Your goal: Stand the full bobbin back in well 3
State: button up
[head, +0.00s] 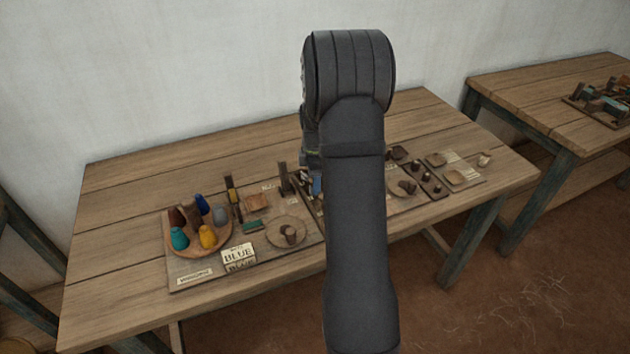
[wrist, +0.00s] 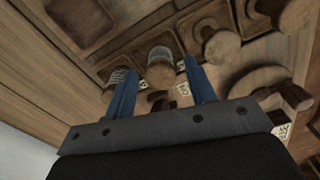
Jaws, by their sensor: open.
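My gripper (wrist: 157,68) shows in the wrist view with its two blue fingers apart. A short round piece with a greyish wound top (wrist: 160,68), which looks like a bobbin, shows in the gap between the fingertips. I cannot tell whether it is within the jaws or below them. A second, striped wound piece (wrist: 117,76) is partly covered by the left finger. I cannot tell which one is the full bobbin, nor which well is 3. In the head view my arm hides most of the gripper and the work under it.
The wrist view shows square wooden recesses (wrist: 205,22) and a round wooden knob (wrist: 222,47). The table's left end (head: 105,240) is bare.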

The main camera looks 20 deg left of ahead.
notch_tip(320, 180, up, 11)
dwell(0.3)
notch_tip(320, 180, down, 12)
jog(key=shift+r, duration=1.85)
